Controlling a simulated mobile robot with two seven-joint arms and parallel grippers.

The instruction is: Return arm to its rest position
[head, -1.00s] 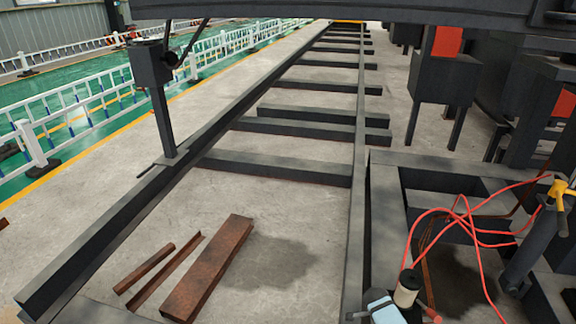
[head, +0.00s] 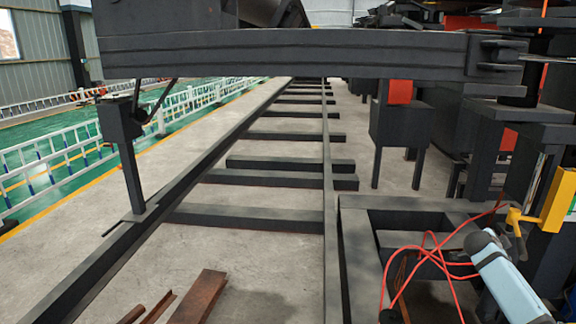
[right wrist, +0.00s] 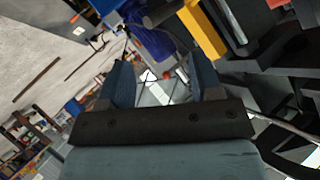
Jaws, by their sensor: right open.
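My right arm (head: 505,280) shows as a pale blue-grey link at the lower right of the head view, above the dark frame. My right gripper (right wrist: 161,75) shows in the right wrist view with its two dark blue fingers spread apart. Nothing is between the fingers; the bright background shows through the gap. The gripper itself cannot be made out in the head view. My left arm and left gripper are not in view.
A dark steel rail frame (head: 250,212) runs away over the concrete floor. A heavy dark beam (head: 290,56) crosses the top. Red cables (head: 425,262) hang beside my right arm, near a yellow part (head: 557,200). Rusty steel pieces (head: 200,298) lie at the bottom left.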

